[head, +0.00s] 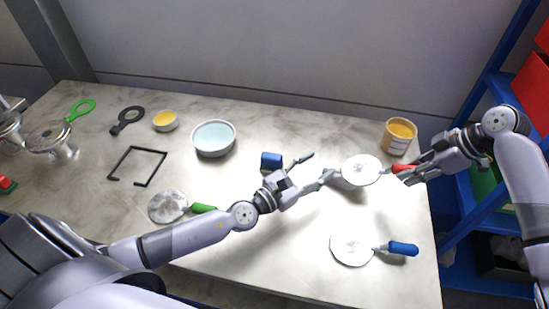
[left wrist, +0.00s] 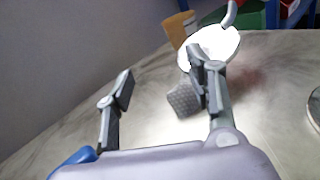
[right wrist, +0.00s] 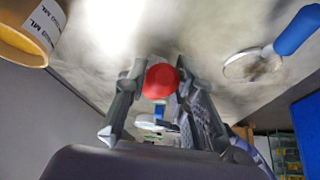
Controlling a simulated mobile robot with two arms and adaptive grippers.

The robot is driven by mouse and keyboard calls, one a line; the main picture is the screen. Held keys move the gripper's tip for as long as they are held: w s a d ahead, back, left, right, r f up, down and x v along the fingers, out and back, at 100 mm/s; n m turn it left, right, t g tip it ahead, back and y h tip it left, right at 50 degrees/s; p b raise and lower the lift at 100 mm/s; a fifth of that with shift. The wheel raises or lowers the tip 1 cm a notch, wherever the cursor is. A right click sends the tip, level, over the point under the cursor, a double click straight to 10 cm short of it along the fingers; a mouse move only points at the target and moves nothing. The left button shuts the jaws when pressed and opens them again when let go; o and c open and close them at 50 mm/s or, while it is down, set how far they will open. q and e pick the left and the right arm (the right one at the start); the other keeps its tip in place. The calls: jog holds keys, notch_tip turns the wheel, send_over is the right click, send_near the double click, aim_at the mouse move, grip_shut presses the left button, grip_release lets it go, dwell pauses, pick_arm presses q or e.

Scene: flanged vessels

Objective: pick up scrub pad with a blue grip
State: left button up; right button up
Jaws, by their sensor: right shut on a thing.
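A small blue block (head: 271,160), apparently the scrub pad's grip, stands mid-table just behind my left gripper (head: 308,169); its underside is unclear. Blue also shows at the lower left of the left wrist view (left wrist: 75,160). My left gripper is open, its fingers spread, and one fingertip is close to a white disc (head: 361,170); contact is unclear. My right gripper (head: 402,173) is shut on the red handle (right wrist: 161,81) of this disc, raised above the table. A grey textured piece (left wrist: 183,100) shows beside a left finger; I cannot tell what it is.
A blue-handled disc (head: 352,249) lies at the front right, a green-handled one (head: 168,206) at the front left. A bowl (head: 213,138) and a yellow tub (head: 398,137) stand behind. A black open frame (head: 138,166) lies left. Blue shelving (head: 478,105) borders the right.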

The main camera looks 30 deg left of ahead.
aim_at(271, 155)
pick_arm(q)
jog(key=m+g+h, duration=0.1)
jog(key=w+d+m+g+h, duration=0.1)
jog(key=w+m+g, duration=0.1)
jog(key=m, duration=0.1)
jog(key=shift+w+d+r+h, duration=0.2)
jog(key=shift+d+r+h, duration=0.15)
jog(key=shift+h, duration=0.05)
jog(key=g, duration=0.1)
jog(key=m+g, duration=0.1)
jog(key=shift+w+g, duration=0.3)
jog(key=shift+w+a+m+g, duration=0.25)
jog(key=shift+a+m+g, duration=0.1)
jog(key=shift+m+g, duration=0.4)
jog(key=s+a+r+m+g+y, duration=0.1)
jog(key=a+r+g+y, duration=0.25)
jog(key=a, duration=0.55)
jog(key=s+a+r+m+g+y, duration=0.1)
jog(key=s+a+r+g+y, duration=0.15)
jog(key=a+g, duration=0.45)
jog(key=f, duration=0.2)
jog(key=f+t, duration=0.1)
jog(key=w+f+t, duration=0.1)
jog(key=f, duration=0.1)
jog(key=shift+d+f, duration=0.25)
jog(key=shift+f, duration=0.1)
jog(key=shift+a+x, duration=0.2)
jog(key=shift+x, duration=2.5)
jog(key=shift+c, duration=0.2)
